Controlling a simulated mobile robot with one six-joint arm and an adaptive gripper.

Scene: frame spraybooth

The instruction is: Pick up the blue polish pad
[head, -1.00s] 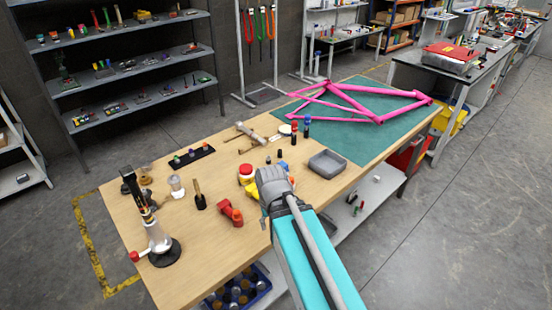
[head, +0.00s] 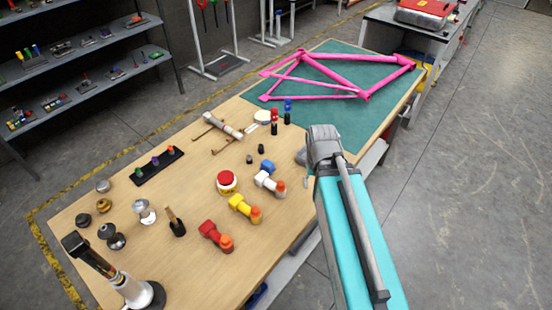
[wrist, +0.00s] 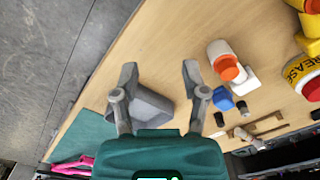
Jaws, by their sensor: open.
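A small blue block, which looks like the blue polish pad (head: 267,166), lies on the wooden table between a white bottle and two small black pieces. It also shows in the wrist view (wrist: 223,99), to the right of my fingers and apart from them. My gripper (wrist: 159,76) is open and empty, with its two fingers spread above the table near the grey tray (wrist: 150,108). In the head view my gripper (head: 323,145) is to the right of the pad, over the table's right edge, and its fingertips are hidden.
A white bottle with an orange cap (head: 270,183) lies right beside the pad. Yellow (head: 244,208) and red (head: 216,236) bottles lie nearer. A red-lidded jar (head: 227,183) stands left. A pink frame (head: 340,75) rests on the green mat (head: 335,122) behind.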

